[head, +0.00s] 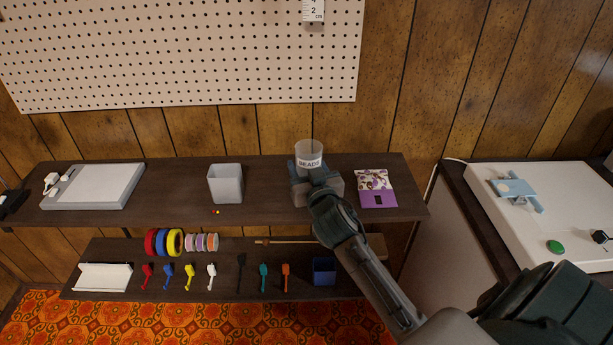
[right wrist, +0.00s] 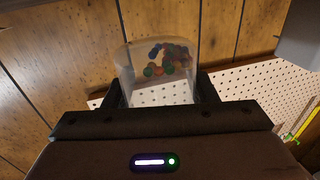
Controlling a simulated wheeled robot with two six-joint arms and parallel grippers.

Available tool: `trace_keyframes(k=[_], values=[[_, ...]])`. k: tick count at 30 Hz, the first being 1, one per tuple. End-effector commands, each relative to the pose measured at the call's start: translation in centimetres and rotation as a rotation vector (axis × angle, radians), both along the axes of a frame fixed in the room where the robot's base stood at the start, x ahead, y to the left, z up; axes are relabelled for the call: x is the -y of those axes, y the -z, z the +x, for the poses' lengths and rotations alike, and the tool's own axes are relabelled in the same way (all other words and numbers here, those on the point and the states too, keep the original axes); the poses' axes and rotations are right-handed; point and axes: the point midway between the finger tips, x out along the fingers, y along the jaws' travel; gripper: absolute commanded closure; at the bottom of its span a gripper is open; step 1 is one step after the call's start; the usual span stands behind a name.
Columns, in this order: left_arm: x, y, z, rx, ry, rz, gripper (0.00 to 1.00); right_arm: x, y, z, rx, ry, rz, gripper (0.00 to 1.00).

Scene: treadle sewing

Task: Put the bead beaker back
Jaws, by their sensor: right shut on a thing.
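The bead beaker (head: 309,148) is a clear cup with a white BEADS label, upright at the back right of the upper shelf (head: 270,203). My right gripper (head: 311,173) is shut around its lower part from the front. In the right wrist view the beaker (right wrist: 160,60) sits between the two fingers, with several coloured beads inside. The gripper hides its base, so I cannot tell whether it touches the shelf. A tiny orange-red bead or two (head: 216,212) lies near the shelf's front edge. My left gripper is not in view.
A grey open bin (head: 225,184) stands left of the beaker and a patterned purple packet (head: 376,189) lies to its right. A flat white device (head: 95,186) is at the far left. The lower shelf holds tape rolls (head: 168,242), small coloured tools and a blue box (head: 324,271).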

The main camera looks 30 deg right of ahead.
Motion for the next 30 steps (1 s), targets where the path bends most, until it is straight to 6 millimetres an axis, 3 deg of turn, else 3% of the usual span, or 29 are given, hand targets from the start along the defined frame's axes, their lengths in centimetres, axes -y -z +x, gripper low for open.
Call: trace_keyframes(k=[5,11,17,25,26,29,30], values=[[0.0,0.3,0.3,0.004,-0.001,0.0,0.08,0.3,0.9,0.4,-0.003,0.001,0.001,0.72],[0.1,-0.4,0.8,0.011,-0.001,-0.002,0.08,0.2,3.5,0.3,-0.003,0.0,0.0,0.72],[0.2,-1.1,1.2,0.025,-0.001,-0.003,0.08,0.2,3.6,0.3,0.0,0.0,-0.001,0.72],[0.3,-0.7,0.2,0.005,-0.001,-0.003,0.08,0.2,3.9,0.3,0.0,0.0,-0.001,0.72],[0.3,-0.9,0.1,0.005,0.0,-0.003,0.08,0.2,3.9,0.3,0.0,0.0,-0.001,0.46],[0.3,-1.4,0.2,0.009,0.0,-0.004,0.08,0.2,3.8,0.3,0.0,0.0,-0.001,0.27],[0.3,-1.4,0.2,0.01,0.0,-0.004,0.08,0.2,3.8,0.3,0.0,0.0,-0.001,0.26]])
